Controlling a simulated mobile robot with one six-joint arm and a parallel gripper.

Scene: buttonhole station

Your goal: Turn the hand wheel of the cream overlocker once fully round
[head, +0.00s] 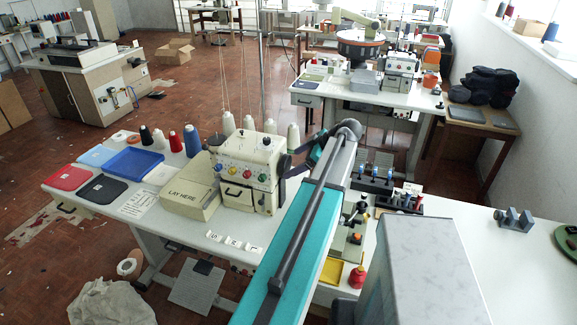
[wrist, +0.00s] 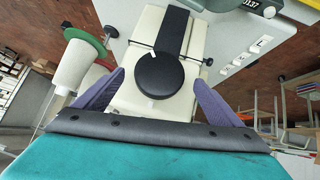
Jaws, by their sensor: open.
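The cream overlocker (head: 240,187) stands on the white table, with coloured dials on its front; it fills the middle of the wrist view (wrist: 146,25). Its round black hand wheel (wrist: 160,75) faces the wrist camera, and a black band runs upward behind it. My gripper (wrist: 159,82) is open, one purple finger on each side of the wheel, with a visible gap at both sides. I cannot tell how deep the fingertips reach.
White thread cones (head: 293,138) stand behind the overlocker; one cone (wrist: 72,68) is close to the left finger in the wrist view. A cream "LAY HERE" block (head: 190,200) is left of the machine. Lettered cards (head: 233,242) lie in front. A red bottle (head: 358,276) stands right of my arm.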

